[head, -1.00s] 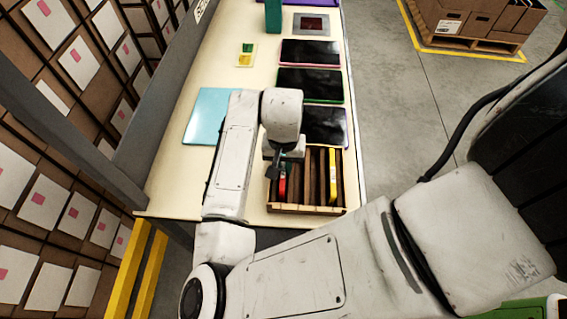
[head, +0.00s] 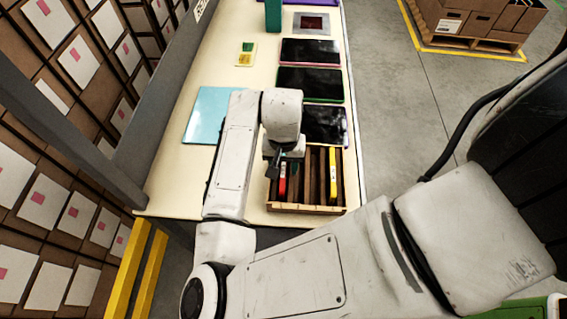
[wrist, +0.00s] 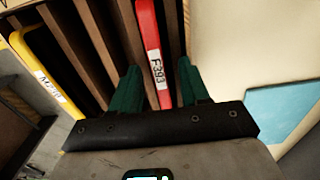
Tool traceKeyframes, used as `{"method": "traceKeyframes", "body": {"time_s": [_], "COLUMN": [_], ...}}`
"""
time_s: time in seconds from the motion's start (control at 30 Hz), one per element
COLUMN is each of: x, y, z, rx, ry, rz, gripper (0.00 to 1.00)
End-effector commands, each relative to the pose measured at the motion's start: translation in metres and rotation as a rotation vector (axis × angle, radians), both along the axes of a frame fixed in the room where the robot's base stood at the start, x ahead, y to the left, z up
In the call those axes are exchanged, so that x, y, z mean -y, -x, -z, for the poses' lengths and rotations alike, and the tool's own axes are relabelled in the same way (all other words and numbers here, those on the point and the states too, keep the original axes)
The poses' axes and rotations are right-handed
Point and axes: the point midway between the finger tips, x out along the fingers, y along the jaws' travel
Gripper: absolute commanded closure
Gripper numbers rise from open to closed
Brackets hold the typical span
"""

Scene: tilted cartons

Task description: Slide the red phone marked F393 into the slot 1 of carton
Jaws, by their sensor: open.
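The red phone (head: 282,184) stands on edge in a slot near the left end of the wooden carton (head: 308,209) in the head view. In the wrist view the red phone (wrist: 150,40) shows its white F393 label. My gripper (wrist: 158,72) is open, with one green finger on each side of the phone's near end; gaps show between fingers and phone. In the head view my gripper (head: 283,164) is over the carton's left part and partly hides the phone. How deep the phone sits cannot be told.
A yellow phone (head: 333,178) stands in a slot towards the carton's right side. Slots between the two phones look empty. Black tablets (head: 324,124) lie behind the carton, and a light-blue panel (head: 206,112) lies to the left. The table's right edge is close to the carton.

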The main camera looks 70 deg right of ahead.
Motion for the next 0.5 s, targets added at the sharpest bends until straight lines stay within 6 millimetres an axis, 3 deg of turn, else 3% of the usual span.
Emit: {"method": "traceKeyframes", "body": {"time_s": [0.27, 0.5], "x": [0.000, 0.001], "y": [0.000, -0.001], "z": [-0.002, -0.035], "rx": [0.000, 0.003], "ry": [0.000, 0.001], "rz": [0.000, 0.002], "gripper": [0.55, 0.55]}}
